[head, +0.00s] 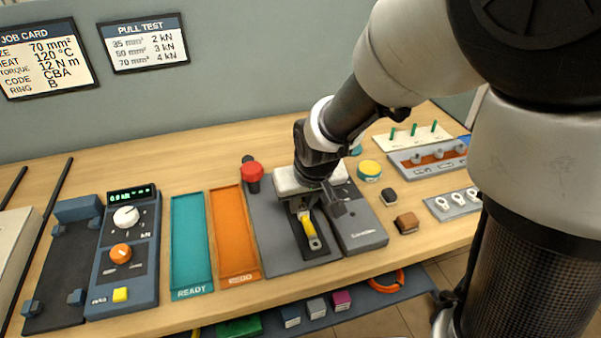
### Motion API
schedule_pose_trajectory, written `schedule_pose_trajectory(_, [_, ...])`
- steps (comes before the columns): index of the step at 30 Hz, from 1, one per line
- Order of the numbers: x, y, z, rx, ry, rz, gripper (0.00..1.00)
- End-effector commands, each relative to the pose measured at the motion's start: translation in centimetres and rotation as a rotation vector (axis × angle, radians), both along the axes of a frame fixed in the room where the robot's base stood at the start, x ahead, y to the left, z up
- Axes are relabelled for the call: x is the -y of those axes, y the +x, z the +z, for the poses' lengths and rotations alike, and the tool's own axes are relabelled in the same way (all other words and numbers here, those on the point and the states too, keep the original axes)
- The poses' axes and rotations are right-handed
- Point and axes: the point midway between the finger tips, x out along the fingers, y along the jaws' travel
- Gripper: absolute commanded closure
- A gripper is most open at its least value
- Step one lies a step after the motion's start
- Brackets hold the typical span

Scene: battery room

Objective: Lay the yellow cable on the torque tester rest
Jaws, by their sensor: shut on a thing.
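My gripper (304,204) points down over a grey bench machine (277,240) and is shut on the yellow cable. The short yellow cable (307,224) has a pale metal ring lug at its near end. It is over a dark recessed strip (319,254) on the machine's top. The gripper and wrist hide its far end, and I cannot tell whether it touches the strip. The machine's small label is unreadable, so I cannot tell whether this is the torque tester rest.
Left are the orange tray (234,235), the teal READY tray (190,245) and a blue tester with a kN display (126,255). A red knob (252,172) stands behind the machine. Small brown (407,222) and black (388,196) blocks lie right, before racks of small parts (430,157).

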Motion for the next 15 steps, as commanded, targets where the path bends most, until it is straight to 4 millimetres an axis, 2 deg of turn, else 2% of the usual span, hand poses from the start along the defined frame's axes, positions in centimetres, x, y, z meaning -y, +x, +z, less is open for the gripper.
schedule_pose_trajectory(15, [0.00, 0.02, -0.85, 0.001, 0.000, 0.000, 1.00])
